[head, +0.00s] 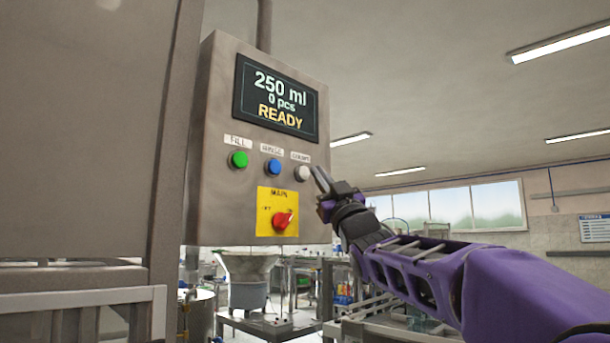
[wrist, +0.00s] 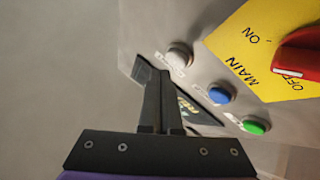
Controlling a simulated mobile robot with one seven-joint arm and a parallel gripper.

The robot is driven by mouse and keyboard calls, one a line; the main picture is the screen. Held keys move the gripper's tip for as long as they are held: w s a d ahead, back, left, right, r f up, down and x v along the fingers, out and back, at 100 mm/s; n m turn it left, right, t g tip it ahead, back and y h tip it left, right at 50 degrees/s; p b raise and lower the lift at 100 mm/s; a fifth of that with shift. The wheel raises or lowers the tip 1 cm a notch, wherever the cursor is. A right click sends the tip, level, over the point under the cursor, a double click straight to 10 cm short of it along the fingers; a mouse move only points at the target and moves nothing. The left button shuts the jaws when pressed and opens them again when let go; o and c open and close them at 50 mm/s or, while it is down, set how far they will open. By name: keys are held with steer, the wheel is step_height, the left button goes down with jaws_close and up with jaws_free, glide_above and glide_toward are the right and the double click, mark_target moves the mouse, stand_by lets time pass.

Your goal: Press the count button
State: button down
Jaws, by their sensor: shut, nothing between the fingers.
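The count button (head: 302,173) is white and round, the rightmost of a row of three on the grey control box (head: 212,190), under a small label (head: 301,157). It also shows in the wrist view (wrist: 180,55), close beyond my fingertips and a little to their right. My gripper (head: 316,171) is at the right of the box, its fingers pointing at the panel just beside the white button. In the wrist view my gripper (wrist: 155,72) is shut, with nothing held. I cannot tell whether the fingertips touch the panel. The display (head: 279,97) reads "250 ml, 0 pcs, READY".
A blue button (head: 273,167) and a green button (head: 238,159) sit left of the white one. Below is a red rotary main switch (head: 284,219) on a yellow plate (head: 265,197). A big metal body (head: 80,130) fills the left.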

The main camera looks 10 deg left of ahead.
steer(key=s+d+b, duration=0.1)
steer(key=d, duration=0.1)
steer(key=s+d+b, duration=0.1)
steer(key=s, duration=0.1)
steer(key=shift+d, duration=0.35)
steer(key=shift+w, duration=0.1)
stand_by(0.6)
